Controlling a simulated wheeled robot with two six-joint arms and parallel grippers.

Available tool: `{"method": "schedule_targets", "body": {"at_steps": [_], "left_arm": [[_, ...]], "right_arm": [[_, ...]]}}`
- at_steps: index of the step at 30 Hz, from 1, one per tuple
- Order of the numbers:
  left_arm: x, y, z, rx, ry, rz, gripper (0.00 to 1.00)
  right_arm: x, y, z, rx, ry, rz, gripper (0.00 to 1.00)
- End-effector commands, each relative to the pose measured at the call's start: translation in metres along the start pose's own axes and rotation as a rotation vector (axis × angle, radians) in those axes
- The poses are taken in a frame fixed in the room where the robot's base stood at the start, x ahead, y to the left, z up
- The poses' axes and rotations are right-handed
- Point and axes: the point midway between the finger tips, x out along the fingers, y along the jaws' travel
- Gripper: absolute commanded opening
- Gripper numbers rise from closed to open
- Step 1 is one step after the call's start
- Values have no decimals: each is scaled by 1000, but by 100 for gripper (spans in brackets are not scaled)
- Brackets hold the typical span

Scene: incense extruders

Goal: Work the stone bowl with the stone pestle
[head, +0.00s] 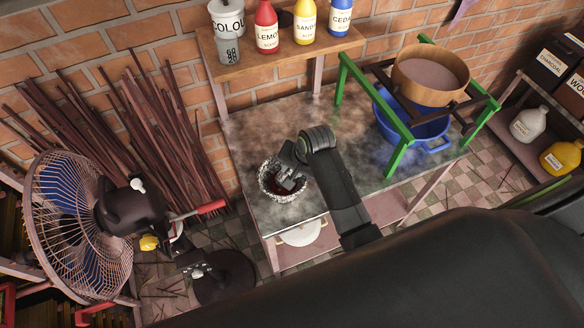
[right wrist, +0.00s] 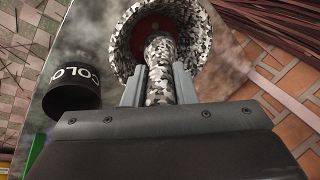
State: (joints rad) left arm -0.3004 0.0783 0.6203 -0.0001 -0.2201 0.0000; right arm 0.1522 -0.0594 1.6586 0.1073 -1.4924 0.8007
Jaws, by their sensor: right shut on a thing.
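The stone bowl (head: 266,187) stands on the left part of the grey worktable. It is speckled black and white, and it also shows at the top of the right wrist view (right wrist: 120,45). My right gripper (head: 289,181) is over the bowl, shut on the speckled stone pestle (right wrist: 160,80). The pestle's far end reaches into the bowl, over dark red contents (right wrist: 152,27). Whether it touches the bottom I cannot tell. In the head view the gripper mostly hides the pestle. My left gripper is not in view.
A wooden sieve (head: 431,72) sits on a green-legged frame (head: 397,128) above a blue basin (head: 438,128) at the table's right. A shelf (head: 272,58) with bottles is behind. A fan (head: 78,222) stands left. A dark lettered container (right wrist: 75,84) shows near the table edge.

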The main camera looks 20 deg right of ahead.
Motion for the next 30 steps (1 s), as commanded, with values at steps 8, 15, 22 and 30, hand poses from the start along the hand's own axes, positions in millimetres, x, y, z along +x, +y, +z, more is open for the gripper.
{"method": "schedule_targets", "body": {"at_steps": [8, 15, 22, 30], "left_arm": [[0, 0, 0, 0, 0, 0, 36], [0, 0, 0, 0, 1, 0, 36], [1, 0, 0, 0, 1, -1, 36], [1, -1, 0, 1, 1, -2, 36]], "right_arm": [[-1, -1, 0, 0, 2, -2, 2], [2, 0, 0, 0, 1, -1, 2], [5, 1, 0, 0, 1, -1, 2], [9, 3, 0, 0, 1, -2, 2]]}}
